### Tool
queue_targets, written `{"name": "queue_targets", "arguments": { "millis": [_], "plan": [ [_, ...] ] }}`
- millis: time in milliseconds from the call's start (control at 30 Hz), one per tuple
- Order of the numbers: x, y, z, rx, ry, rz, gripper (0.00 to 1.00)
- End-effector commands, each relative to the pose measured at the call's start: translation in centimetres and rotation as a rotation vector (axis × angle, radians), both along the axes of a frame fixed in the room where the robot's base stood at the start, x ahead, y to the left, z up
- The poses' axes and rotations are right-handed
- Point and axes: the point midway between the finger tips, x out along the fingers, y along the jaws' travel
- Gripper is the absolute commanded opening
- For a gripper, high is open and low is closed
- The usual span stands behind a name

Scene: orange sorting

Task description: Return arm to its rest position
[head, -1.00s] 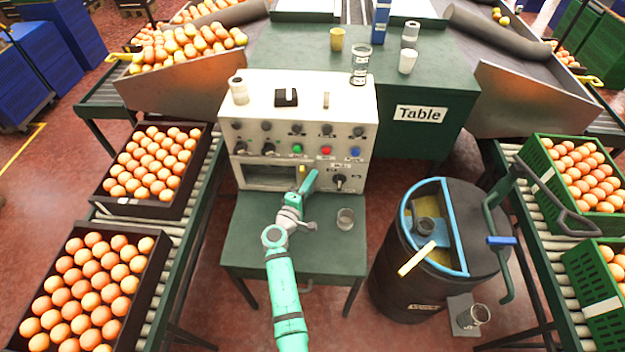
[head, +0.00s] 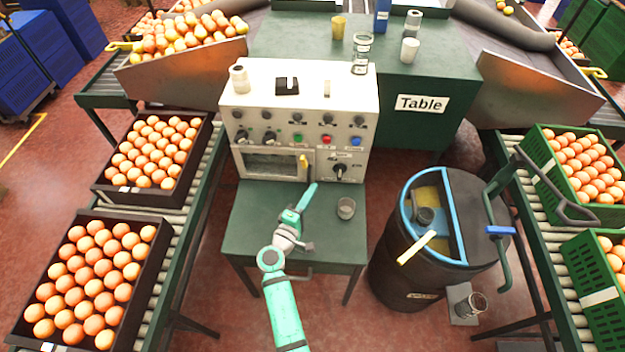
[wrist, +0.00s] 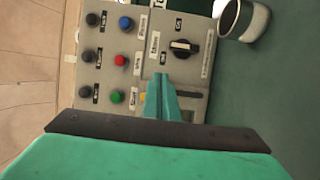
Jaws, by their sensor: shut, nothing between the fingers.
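My gripper (head: 306,196) is at the end of my teal arm, above the small green table (head: 250,240) in front of the white control machine (head: 300,108). Its fingers are shut with nothing between them. In the wrist view the shut fingers (wrist: 162,95) point toward the machine's panel of knobs and coloured buttons (wrist: 120,60). The compartment door (head: 268,164) with its yellow handle (head: 304,166) appears closed.
A grey cup (head: 346,208) stands on the small table, right of my gripper. A black barrel (head: 420,275) with a blue rim stands to the right. Orange crates (head: 160,245) sit on the left conveyor. A labelled table (head: 440,75) holds several cups behind.

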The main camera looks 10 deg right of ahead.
Motion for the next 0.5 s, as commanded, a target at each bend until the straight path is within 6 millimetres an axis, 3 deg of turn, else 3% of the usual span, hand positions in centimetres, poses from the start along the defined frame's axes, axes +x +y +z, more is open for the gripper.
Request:
{"name": "queue_targets", "arguments": {
  "millis": [200,500],
  "plan": [
    [-2.8,0.9,0.0,0.000,0.000,0.006,0.00],
    [-3.7,1.0,0.0,0.001,-0.001,0.003,0.00]
  ]
}}
